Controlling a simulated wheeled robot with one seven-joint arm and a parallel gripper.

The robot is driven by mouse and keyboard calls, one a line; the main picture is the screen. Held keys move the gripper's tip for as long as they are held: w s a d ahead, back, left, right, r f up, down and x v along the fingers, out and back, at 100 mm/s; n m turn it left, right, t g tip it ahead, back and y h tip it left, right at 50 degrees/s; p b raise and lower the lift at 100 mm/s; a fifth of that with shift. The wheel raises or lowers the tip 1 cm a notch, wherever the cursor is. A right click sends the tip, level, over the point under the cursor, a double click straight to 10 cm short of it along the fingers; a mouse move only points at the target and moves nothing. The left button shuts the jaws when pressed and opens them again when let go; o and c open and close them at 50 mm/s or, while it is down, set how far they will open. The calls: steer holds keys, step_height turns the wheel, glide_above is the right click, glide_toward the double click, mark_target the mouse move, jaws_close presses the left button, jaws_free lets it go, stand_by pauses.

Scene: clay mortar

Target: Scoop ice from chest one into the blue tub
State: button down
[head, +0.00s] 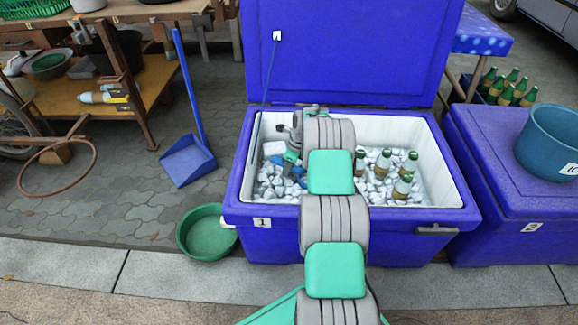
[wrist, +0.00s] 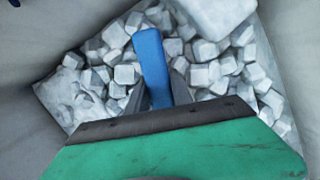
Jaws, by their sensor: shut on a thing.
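Chest one (head: 262,222) is a blue cooler with a white "1" label and its lid open. Loose ice cubes (head: 270,188) lie inside, and they also fill much of the wrist view (wrist: 205,72). My gripper (wrist: 158,84) is down inside the chest, shut on a blue handle (wrist: 150,55), which I take to be the scoop's. In the head view blue parts of the scoop (head: 298,171) show low by the ice; its bowl is not clear. The blue tub (head: 553,135) stands on the closed lid of chest two at the right.
Several bottles (head: 383,163) stand in the ice right of my arm. A large ice block (wrist: 215,15) lies near the gripper. Chest two (head: 500,225) adjoins on the right. A green basin (head: 207,235) and a blue dustpan (head: 188,160) are on the left.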

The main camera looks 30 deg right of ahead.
steer(key=s+d, duration=0.1)
steer(key=s, duration=0.1)
steer(key=s+d+p, duration=0.1)
steer(key=s+d, duration=0.1)
steer(key=s+d+p, duration=0.1)
steer(key=s+d, duration=0.1)
steer(key=s, duration=0.1)
steer(key=shift+s+d+f, duration=0.1)
steer(key=shift+d+f, duration=0.1)
steer(key=shift+f, duration=0.15)
step_height(320, 180, up, 26)
steer(key=w+a+g+h+p, duration=0.1)
steer(key=w+p, duration=0.1)
steer(key=p, duration=1.5)
steer(key=shift+a+r+g, duration=0.25)
steer(key=shift+a+g, duration=0.05)
steer(key=shift+w, duration=0.1)
